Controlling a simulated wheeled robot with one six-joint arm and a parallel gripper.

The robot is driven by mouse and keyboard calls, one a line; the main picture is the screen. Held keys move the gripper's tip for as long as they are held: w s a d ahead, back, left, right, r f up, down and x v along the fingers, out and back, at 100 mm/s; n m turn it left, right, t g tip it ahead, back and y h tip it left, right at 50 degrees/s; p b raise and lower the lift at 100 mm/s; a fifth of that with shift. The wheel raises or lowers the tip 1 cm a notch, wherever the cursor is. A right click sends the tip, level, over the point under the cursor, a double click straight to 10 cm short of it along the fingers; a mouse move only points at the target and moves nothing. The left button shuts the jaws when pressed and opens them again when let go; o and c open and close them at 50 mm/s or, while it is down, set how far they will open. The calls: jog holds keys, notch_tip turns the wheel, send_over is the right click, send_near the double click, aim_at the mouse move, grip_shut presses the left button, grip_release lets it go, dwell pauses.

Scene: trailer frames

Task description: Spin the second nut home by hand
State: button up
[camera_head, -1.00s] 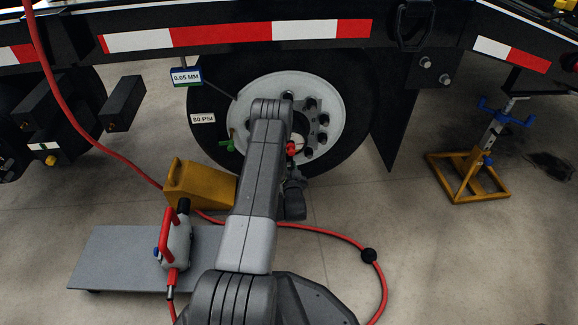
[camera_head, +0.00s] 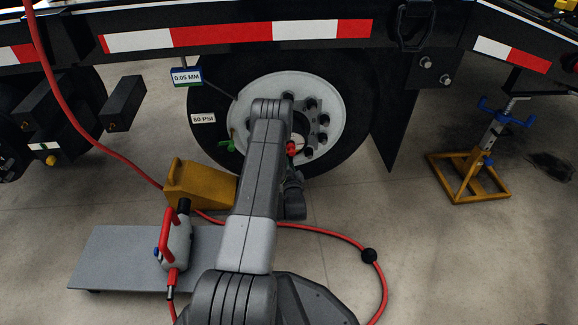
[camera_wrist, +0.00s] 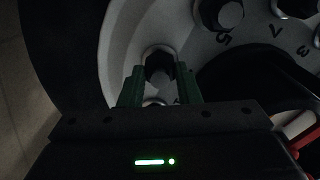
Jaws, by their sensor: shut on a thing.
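In the wrist view, my gripper (camera_wrist: 159,78) has its two green fingers on either side of a dark nut (camera_wrist: 158,68) on a stud of the white wheel (camera_wrist: 118,45). The fingers are closed on this nut, at the wheel face. How far it is threaded on cannot be told. In the head view, the wheel (camera_head: 333,95) sits in its black tyre, with several dark nuts or studs around the hub. There my arm covers part of the hub, and my fingertips are hidden.
A red hose (camera_head: 330,232) loops over the floor around my arm. A yellow chock (camera_head: 200,187) stands left of the tyre. A red-handled tool (camera_head: 177,240) rests on a grey platform (camera_head: 110,262). A yellow stand (camera_head: 470,180) is at right. Open floor lies right of the hose.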

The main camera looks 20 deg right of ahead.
jog(key=shift+s+f, duration=0.15)
jog(key=o, duration=1)
jog(key=p+v, duration=0.4)
jog(key=v, duration=0.9)
jog(key=shift+s+a, duration=0.1)
jog(key=shift+s, duration=0.25)
jog(key=b+x, duration=0.4)
jog(key=x, duration=1)
